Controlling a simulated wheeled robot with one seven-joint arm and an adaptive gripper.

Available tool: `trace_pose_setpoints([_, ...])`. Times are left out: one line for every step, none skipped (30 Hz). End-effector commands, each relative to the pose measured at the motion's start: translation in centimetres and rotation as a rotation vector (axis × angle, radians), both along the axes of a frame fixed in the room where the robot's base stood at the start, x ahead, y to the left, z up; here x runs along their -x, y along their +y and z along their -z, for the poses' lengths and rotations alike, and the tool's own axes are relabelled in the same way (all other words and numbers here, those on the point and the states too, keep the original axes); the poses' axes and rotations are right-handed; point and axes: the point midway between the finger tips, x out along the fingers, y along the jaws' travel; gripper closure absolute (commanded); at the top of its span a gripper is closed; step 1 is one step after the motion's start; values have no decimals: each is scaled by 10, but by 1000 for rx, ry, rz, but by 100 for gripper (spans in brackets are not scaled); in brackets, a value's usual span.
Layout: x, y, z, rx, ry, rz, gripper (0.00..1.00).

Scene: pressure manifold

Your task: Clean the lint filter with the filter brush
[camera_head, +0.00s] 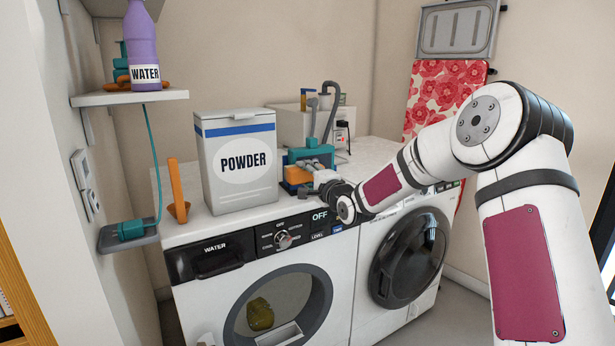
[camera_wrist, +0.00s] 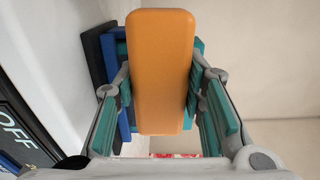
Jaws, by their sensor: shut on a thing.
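My gripper (camera_wrist: 160,78) is shut on an orange block (camera_wrist: 160,70), a smooth rounded bar between its teal finger pads. In the head view the orange block (camera_head: 297,173) shows beside my gripper (camera_head: 314,170) over the machine top. I cannot tell whether it is the filter brush; no bristles show. Directly behind it in the wrist view is a blue and teal holder or block (camera_wrist: 108,55), partly hidden. I cannot tell if the orange block touches it. I cannot clearly identify the lint filter in either view.
A white powder box (camera_head: 238,188) stands left of my gripper, with an orange scoop-like thing (camera_head: 177,190) beside it. A grey hose (camera_head: 332,105) and small bottles stand behind. The washer (camera_head: 280,290) and dryer (camera_head: 408,255) stand below. A shelf (camera_head: 125,97) holds a purple water bottle (camera_head: 142,50).

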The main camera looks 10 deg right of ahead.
Motion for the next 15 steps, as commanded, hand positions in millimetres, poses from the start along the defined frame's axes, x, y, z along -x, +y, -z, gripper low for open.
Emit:
trace_pose_setpoints([-1,0,0,0,-1,0,86])
trace_pose_setpoints([-2,1,0,0,-1,0,86])
trace_pose_setpoints([-2,1,0,0,-1,0,86])
trace_pose_setpoints([-3,1,0,0,-1,0,86])
trace_pose_setpoints([-3,1,0,0,-1,0,86])
trace_pose_setpoints([-4,1,0,0,-1,0,86])
trace_pose_setpoints([-5,1,0,0,-1,0,86])
trace_pose_setpoints([-5,2,0,0,0,0,86])
trace_pose_setpoints([-6,2,0,0,-1,0,86])
trace_pose_setpoints([-6,2,0,0,-1,0,86])
trace_pose_setpoints([-7,2,0,0,-1,0,86])
trace_pose_setpoints([-8,2,-1,0,-1,0,86])
trace_pose_setpoints([-8,2,-1,0,-1,0,86])
trace_pose_setpoints([-9,2,-1,0,-1,0,86])
trace_pose_setpoints([-9,2,-1,0,-2,0,86])
